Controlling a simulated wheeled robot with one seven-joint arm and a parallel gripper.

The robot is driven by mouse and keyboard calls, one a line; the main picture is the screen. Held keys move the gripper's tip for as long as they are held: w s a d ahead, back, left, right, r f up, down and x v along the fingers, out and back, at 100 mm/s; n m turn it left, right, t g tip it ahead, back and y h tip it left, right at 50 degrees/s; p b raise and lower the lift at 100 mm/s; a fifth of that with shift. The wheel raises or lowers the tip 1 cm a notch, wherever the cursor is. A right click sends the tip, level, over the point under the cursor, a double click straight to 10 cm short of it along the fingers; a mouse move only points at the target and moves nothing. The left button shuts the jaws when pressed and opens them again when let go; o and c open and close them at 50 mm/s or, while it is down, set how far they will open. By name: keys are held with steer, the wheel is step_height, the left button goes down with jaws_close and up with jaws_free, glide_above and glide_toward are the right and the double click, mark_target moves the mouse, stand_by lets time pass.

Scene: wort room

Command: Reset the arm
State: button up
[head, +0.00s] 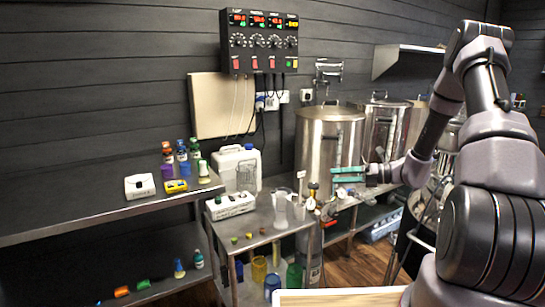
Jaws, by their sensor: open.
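My arm (475,130) rises at the right side of the picture and bends down and forward. My gripper (338,174) points left, with two teal fingers spread apart one above the other. Nothing shows between the fingers. In the picture the gripper lies in front of the lower part of a large steel kettle (315,145). I cannot tell how far it is from the kettle.
A metal side table (265,225) holds a white jug (240,168), a clear pitcher (281,208) and small items. A longer steel bench (90,215) at left carries bottles and small devices. A control box (260,42) hangs on the wall. Wooden floor shows below the kettles.

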steer(key=s+a+r+n+g+h, duration=0.35)
steer(key=s+r+n+h, duration=0.35)
steer(key=s+r+n, duration=0.75)
steer(key=s+d+r+n+t+h, duration=0.2)
steer(key=s+r+n+t+h, duration=0.1)
steer(key=s+r+n, duration=0.3)
steer(key=s+d+r+n+t+h, duration=0.3)
steer(key=s+r+n, duration=0.3)
steer(key=s+r, duration=0.1)
steer(key=shift+s+d+r, duration=0.15)
steer(key=shift+s+r, duration=0.2)
steer(key=shift+r, duration=0.55)
